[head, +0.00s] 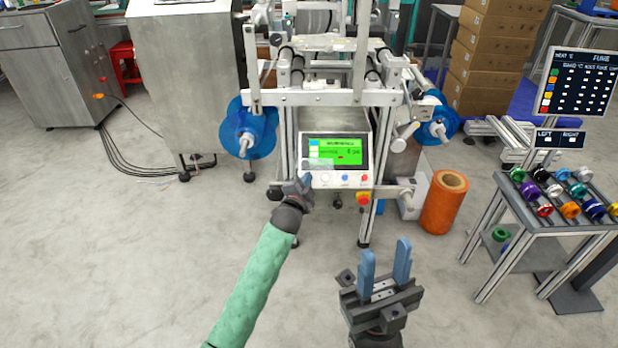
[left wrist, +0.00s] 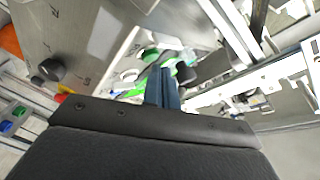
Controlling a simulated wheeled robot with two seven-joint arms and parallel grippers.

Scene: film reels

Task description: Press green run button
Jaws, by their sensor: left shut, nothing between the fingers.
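The control panel (head: 337,150) on the front of the machine has a lit green screen and a button row below it. My left gripper (head: 305,180) is shut and empty at the row's left end, covering that part, so no green button is visible in the head view. In the left wrist view its shut fingers (left wrist: 163,83) point toward green patches I cannot identify; I cannot tell whether they touch anything. My right gripper (head: 386,256) is open and empty, in front of the machine.
A red-and-yellow emergency stop (head: 363,198) sits below the panel. Blue reels (head: 248,128) flank the machine. An orange roll (head: 444,202) stands on the floor to the right, near a rack (head: 543,220) of coloured spools. The floor in front is clear.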

